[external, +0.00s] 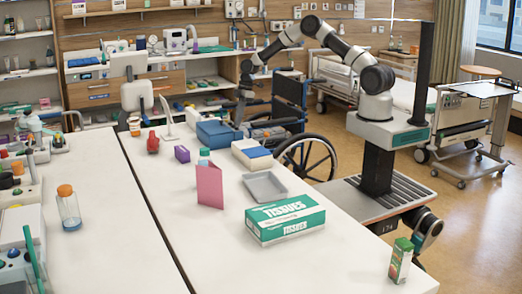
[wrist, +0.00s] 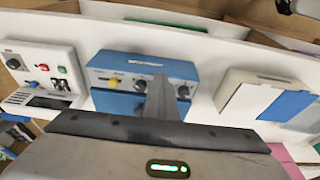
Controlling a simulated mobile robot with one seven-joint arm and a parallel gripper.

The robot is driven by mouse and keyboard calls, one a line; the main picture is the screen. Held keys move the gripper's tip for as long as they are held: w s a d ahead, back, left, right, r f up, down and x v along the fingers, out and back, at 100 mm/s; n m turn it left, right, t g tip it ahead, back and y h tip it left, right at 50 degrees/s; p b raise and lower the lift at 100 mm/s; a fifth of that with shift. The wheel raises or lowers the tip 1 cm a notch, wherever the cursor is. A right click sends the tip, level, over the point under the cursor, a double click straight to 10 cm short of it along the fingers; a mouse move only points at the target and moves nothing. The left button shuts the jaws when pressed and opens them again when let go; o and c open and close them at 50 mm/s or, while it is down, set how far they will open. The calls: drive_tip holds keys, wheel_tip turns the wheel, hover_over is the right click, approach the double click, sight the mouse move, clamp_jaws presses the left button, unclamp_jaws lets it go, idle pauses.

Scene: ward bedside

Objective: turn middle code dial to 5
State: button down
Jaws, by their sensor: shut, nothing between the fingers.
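A blue box (wrist: 112,62) with a grey-blue front panel carries a yellow knob (wrist: 114,80) and round dark dials. One dial (wrist: 141,86) shows left of my fingers and one dial (wrist: 183,91) right of them. The middle dial is hidden behind my fingers, so its setting cannot be read. The box also shows in the external view (external: 216,134) on the white table. My gripper (wrist: 163,78) is shut and empty, with its fingers in front of the panel. In the external view it points down beside the box (external: 240,122). Whether it touches the dial is unclear.
A control box (wrist: 40,70) with red and green buttons stands left of the blue box in the wrist view. A white-and-blue box (wrist: 262,100) stands right. A grey tray (external: 265,186), pink card (external: 209,186) and tissue box (external: 285,219) are on the table (external: 150,215).

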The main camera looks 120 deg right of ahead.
drive_tip(key=shift+w+a, duration=0.15)
drive_tip(key=shift+a, duration=0.05)
drive_tip(key=shift+w+a+b, duration=0.1)
drive_tip(key=shift+a+b, duration=0.65)
drive_tip(key=shift+b, duration=0.05)
drive_tip(key=p+v, duration=0.3)
drive_tip(key=v, duration=0.3)
drive_tip(key=shift+w, duration=0.25)
idle(0.3)
drive_tip(key=shift+r, duration=0.15)
